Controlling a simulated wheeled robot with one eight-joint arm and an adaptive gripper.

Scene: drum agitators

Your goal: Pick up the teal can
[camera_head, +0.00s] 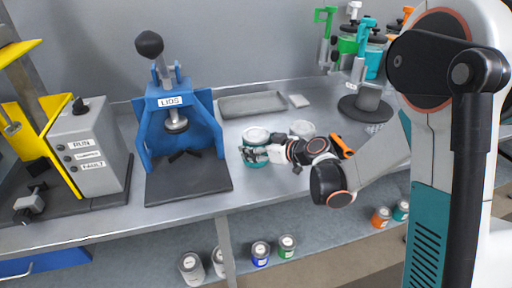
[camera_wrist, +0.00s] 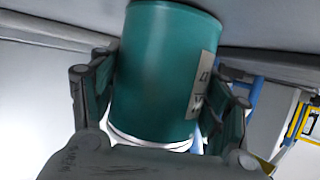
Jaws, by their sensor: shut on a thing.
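The teal can (camera_head: 258,160) has a white lid and is at the worktop, just right of the blue lid press. My gripper (camera_head: 256,153) reaches it from the right and is shut around its side. In the wrist view the teal can (camera_wrist: 160,75) fills the middle, with a pale label on its right side. My gripper's fingers (camera_wrist: 160,105) lie on both sides of it. I cannot tell whether the can's base touches the worktop.
The blue press marked LIDS (camera_head: 178,115) stands left of the can. A grey tray (camera_head: 252,104) lies behind it, and a white-topped container (camera_head: 302,129) stands close by on the right. A carousel with coloured dispensers (camera_head: 366,104) is at the back right. Several cans (camera_head: 261,254) sit on the lower shelf.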

